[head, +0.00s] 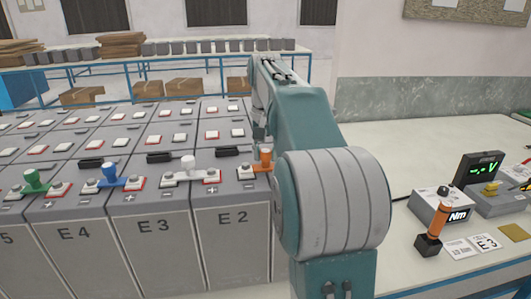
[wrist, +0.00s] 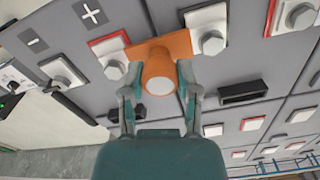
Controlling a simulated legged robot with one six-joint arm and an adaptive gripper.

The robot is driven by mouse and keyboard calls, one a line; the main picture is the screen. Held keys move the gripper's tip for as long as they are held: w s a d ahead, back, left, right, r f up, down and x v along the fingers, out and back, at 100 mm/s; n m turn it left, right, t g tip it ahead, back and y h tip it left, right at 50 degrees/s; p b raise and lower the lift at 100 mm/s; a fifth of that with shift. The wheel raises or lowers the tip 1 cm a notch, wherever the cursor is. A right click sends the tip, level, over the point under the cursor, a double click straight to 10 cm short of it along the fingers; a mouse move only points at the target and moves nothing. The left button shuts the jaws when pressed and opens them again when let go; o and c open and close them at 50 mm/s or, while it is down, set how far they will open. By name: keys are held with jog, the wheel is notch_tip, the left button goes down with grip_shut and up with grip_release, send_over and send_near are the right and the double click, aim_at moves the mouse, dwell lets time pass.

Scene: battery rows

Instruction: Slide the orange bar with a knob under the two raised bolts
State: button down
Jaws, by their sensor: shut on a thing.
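The orange bar with a knob (wrist: 177,44) lies on the grey battery tops in the wrist view. Its round knob (wrist: 160,75) faces the camera. My gripper (wrist: 157,84) is shut on the knob, one finger on each side. One raised bolt (wrist: 115,69) stands on a red-edged pad just left of the bar, and the other bolt (wrist: 212,42) on a white pad just right of it. I cannot tell whether the bar's ends are under the bolt heads.
White (head: 188,163), blue (head: 109,176) and green (head: 33,181) knobbed bars join other terminals to the left. Black handles (head: 227,151) sit behind the row. On the right bench stand an orange-handled tool (head: 435,230), an Nm box (head: 443,209) and a display (head: 480,168).

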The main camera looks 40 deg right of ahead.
jog(key=shift+c, duration=1.3)
grip_release()
notch_tip(320, 180, up, 12)
jog(key=shift+f, duration=0.15)
jog(key=shift+w, duration=0.1)
